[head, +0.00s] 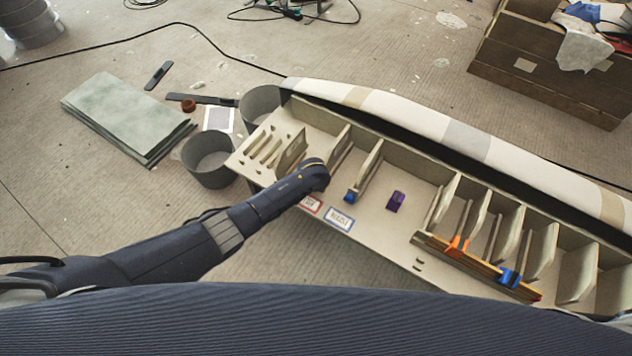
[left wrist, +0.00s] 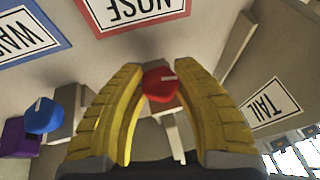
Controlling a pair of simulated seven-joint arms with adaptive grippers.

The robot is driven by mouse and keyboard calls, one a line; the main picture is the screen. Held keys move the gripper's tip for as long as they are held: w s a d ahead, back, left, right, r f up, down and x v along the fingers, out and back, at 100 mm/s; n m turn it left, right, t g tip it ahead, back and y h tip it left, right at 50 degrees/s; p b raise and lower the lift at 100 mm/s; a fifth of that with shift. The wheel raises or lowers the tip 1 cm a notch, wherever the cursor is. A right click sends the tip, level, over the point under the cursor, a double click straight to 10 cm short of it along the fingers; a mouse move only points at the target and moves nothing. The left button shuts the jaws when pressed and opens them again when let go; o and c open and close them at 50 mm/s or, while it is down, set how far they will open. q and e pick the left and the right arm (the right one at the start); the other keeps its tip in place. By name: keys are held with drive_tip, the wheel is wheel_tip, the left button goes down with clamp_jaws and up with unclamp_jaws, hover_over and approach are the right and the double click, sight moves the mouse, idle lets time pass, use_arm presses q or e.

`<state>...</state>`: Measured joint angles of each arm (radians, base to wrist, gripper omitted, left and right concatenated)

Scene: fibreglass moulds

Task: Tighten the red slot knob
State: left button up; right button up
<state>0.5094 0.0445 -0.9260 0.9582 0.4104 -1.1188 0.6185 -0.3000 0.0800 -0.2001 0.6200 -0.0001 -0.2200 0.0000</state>
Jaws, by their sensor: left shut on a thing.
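The red slot knob (left wrist: 160,86) sits between the yellow fingers of my left gripper (left wrist: 160,72) in the left wrist view. The fingers are shut on its sides, and a short pale mark shows on its face. In the head view my left gripper (head: 318,176) is over the near left part of the mould frame (head: 385,235) and hides the red knob. A blue knob (head: 350,197) is on the slot to the right; it also shows in the left wrist view (left wrist: 43,116). My right gripper is not in view.
A purple block (head: 396,201) lies on the frame board, right of the blue knob. Upright ribs stand along the frame, with orange and blue clamps (head: 510,277) on a strip at right. Red-edged NOSE (left wrist: 135,12) and blue-edged (left wrist: 25,36) labels lie nearby. Grey buckets (head: 208,160) stand left.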

use_arm(q)
drive_tip(key=shift+w+d+r, duration=0.15)
drive_tip(key=shift+w+r, duration=0.1)
drive_tip(key=shift+r, duration=0.05)
drive_tip(key=o, duration=1.3)
drive_tip(key=shift+s+f, duration=0.15)
drive_tip(key=shift+f, duration=0.05)
drive_tip(key=shift+s, duration=0.1)
drive_tip(key=shift+v, duration=5.95)
drive_tip(key=shift+s+d, duration=0.15)
